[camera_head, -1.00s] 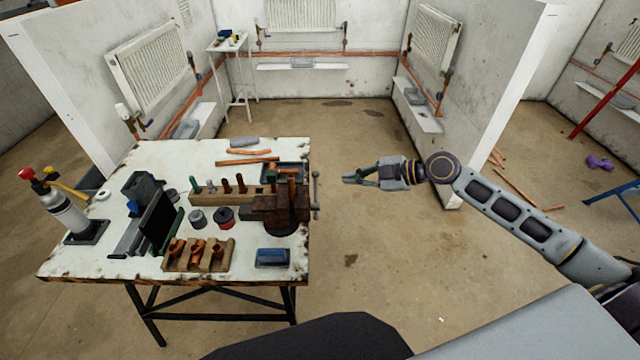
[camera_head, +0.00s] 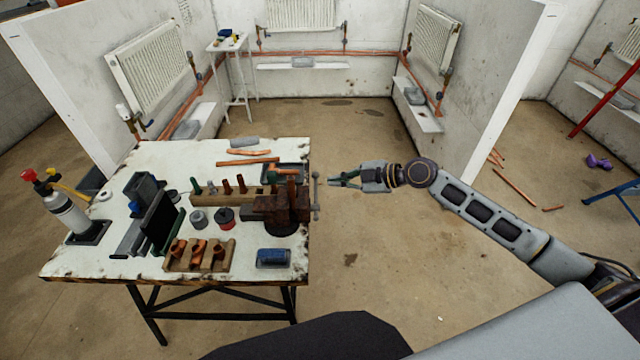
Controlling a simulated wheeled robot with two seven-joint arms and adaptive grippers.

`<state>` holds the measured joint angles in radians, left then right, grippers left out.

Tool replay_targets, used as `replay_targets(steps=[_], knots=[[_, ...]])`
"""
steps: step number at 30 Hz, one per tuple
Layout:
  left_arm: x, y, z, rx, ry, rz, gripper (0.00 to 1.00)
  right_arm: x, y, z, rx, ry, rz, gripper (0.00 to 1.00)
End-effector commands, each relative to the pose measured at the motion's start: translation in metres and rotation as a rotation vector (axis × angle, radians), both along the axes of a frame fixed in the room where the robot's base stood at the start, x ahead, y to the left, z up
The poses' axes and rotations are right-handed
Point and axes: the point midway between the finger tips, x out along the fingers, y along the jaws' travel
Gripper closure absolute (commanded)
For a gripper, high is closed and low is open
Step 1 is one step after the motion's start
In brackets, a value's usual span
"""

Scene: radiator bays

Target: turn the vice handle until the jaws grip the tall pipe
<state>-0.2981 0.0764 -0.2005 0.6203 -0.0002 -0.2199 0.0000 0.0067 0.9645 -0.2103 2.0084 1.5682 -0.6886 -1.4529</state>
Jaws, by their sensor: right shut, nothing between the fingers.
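The rusty brown vice (camera_head: 278,211) is mounted at the right edge of the white workbench. Its grey handle (camera_head: 316,196) is a thin bar with knobs at both ends, upright on the vice's right side, just past the bench edge. My right gripper (camera_head: 337,179) is shut and empty, pointing left, a short gap to the right of the handle. My left gripper is out of view.
The workbench (camera_head: 110,255) also holds a wooden rack (camera_head: 230,195) of upright tools, a block of copper fittings (camera_head: 198,256), a blue item (camera_head: 273,258) and a gas torch (camera_head: 66,211). The floor (camera_head: 400,275) right of the bench is clear.

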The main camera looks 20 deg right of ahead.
Motion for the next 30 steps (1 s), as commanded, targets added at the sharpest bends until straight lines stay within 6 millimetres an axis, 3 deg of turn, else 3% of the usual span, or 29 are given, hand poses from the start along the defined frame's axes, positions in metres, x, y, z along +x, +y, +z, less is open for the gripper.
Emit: replay_targets(steps=[20, 30], knots=[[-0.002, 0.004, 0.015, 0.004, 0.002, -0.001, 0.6, 0.031, 0.041, -0.023, 0.002, 0.0, 0.001, 1.0], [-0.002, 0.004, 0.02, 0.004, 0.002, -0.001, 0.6, 0.048, 0.04, -0.046, 0.002, 0.002, -0.001, 1.0]])
